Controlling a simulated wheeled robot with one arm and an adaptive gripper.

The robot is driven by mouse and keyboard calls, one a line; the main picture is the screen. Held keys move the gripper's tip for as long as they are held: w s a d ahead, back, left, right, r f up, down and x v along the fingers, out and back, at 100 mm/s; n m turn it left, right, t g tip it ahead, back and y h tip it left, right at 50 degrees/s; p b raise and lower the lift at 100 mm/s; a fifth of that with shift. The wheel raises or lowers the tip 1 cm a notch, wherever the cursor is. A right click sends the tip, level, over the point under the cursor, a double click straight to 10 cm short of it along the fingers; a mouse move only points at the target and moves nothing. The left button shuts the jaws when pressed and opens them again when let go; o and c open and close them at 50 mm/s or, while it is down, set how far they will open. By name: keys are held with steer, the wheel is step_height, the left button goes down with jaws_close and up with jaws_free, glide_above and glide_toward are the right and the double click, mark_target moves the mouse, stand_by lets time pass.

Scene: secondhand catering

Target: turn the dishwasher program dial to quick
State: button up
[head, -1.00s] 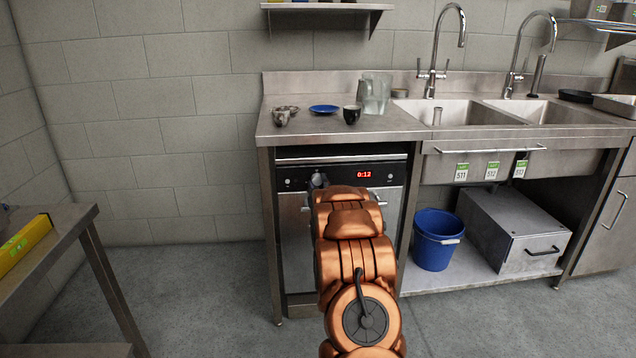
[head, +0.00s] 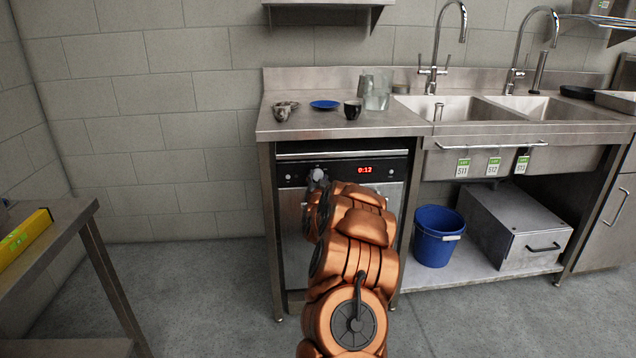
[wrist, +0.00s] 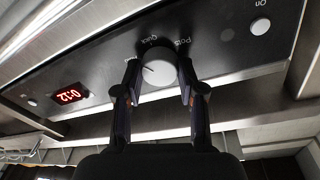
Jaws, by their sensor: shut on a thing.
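The dishwasher (head: 290,240) stands under the steel counter, with a black control panel and a red display reading 0:12 (head: 365,170). Its round program dial (head: 318,175) is on the panel's left part; in the wrist view the dial (wrist: 160,75) is silver with a dark pointer line toward the left. The labels Quick and Pots show beside its rim, and another label is partly hidden by a finger. My gripper (wrist: 160,88) has one finger on each side of the dial and is shut on it. In the head view my arm hides most of the gripper.
A white On button (wrist: 260,26) is near the dial. The counter (head: 340,125) above holds cups, a blue plate (head: 324,104) and a clear pitcher (head: 377,92).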

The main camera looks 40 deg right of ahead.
steer(key=m+b, duration=0.1)
steer(key=m, duration=0.1)
steer(key=m+b, duration=0.1)
steer(key=shift+a+f+m+g, duration=0.1)
steer(key=shift+f+m+g, duration=0.1)
steer(key=shift+m+g, duration=0.15)
steer(key=shift+r+m+b, duration=0.2)
steer(key=shift+m+b, duration=0.85)
steer(key=shift+m, duration=0.5)
steer(key=o, duration=1.1)
steer(key=shift+o, duration=0.2)
steer(key=shift+s, duration=0.1)
steer(key=v, duration=1.1)
steer(key=shift+s+a+r, duration=0.2)
steer(key=shift+a, duration=0.1)
